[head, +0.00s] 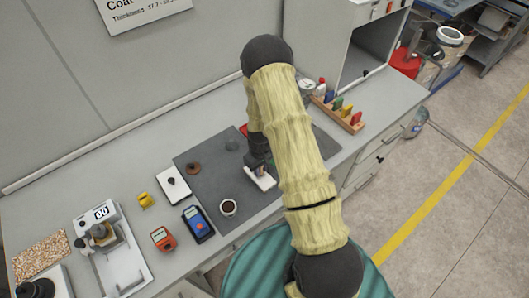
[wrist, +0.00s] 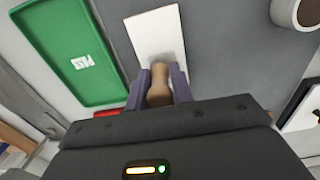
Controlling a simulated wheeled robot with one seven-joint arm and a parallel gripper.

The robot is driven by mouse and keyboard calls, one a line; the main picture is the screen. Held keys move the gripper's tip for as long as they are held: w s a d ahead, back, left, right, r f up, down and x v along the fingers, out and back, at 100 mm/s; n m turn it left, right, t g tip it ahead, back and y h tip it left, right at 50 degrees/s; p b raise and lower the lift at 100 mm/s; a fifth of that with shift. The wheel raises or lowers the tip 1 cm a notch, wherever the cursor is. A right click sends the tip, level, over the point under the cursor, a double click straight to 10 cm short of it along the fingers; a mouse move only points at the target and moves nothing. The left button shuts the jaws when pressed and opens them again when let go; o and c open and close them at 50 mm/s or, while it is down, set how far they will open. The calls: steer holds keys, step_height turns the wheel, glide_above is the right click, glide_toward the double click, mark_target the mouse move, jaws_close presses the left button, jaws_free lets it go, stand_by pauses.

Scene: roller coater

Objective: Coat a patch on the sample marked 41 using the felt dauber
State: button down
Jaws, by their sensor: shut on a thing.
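My gripper (wrist: 158,80) is shut on the tan wooden handle of the felt dauber (wrist: 159,86), held between its two fingers. A white sample panel (wrist: 155,33) lies flat on the dark mat, under and just beyond the dauber; it also shows in the head view (head: 262,180), partly under my gripper (head: 258,160). No number can be read on the panel. The dauber's felt end is hidden, so I cannot tell whether it touches the panel. A white cup with dark brown contents (head: 228,207) stands on the mat to the panel's lower left.
A green tray (wrist: 92,88) labelled PASS lies beside the panel in the wrist view. The head view shows a blue meter (head: 198,224), an orange meter (head: 163,238), a white pad (head: 173,182), a scale (head: 100,214) and a wooden rack (head: 338,115). The dark mat (head: 208,180) has free room.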

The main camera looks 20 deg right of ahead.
steer(key=shift+w+d+f, duration=0.1)
steer(key=shift+w+d, duration=0.15)
steer(key=shift+d, duration=0.4)
step_height(320, 180, up, 8)
steer(key=p, duration=0.4)
